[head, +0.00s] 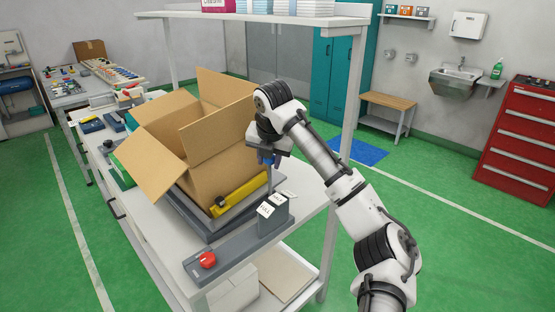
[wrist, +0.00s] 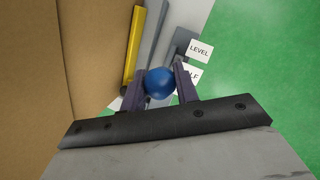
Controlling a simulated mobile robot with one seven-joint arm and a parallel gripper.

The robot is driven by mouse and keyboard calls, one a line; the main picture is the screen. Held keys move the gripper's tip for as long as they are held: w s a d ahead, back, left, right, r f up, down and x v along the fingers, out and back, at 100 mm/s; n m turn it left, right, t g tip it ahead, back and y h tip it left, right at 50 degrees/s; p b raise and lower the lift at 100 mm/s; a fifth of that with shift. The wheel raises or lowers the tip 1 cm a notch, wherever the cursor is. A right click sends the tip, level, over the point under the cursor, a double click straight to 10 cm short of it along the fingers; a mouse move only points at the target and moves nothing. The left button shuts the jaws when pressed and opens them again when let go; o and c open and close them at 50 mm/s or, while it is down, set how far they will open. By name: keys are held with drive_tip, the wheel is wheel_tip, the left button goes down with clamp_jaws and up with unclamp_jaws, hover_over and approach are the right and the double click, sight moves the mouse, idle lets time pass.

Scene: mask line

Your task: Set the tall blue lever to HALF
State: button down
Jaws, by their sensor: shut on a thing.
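The tall lever's blue knob (wrist: 159,83) sits between the two fingers of my gripper (wrist: 157,86) in the wrist view, and the gripper is shut on it. In the head view my gripper (head: 268,157) is above the dark grey lever housing (head: 273,221), with a bit of blue showing at the fingers. A thin grey stem (head: 269,182) runs down from there and looks about upright. White label plates stand by the housing. In the wrist view one reads LEVEL (wrist: 200,50), and another, partly hidden by a finger, shows "LF" (wrist: 190,74).
A large open cardboard box (head: 215,150) stands close left of my gripper. A yellow bar (head: 240,195) lies between box and housing. A red button (head: 207,260) is on the grey panel in front. A shelf post (head: 345,120) rises behind my arm.

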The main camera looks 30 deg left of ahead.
drive_tip(key=shift+s+a, duration=0.2)
drive_tip(key=shift+s, duration=0.3)
drive_tip(key=shift+w, duration=0.1)
drive_tip(key=c, duration=1.1)
unclamp_jaws()
drive_tip(key=shift+o, duration=0.2)
drive_tip(key=shift+r, duration=0.1)
drive_tip(key=b+v, duration=0.2)
drive_tip(key=v, duration=1.1)
drive_tip(key=shift+s+r, duration=0.2)
drive_tip(key=shift+s, duration=0.15)
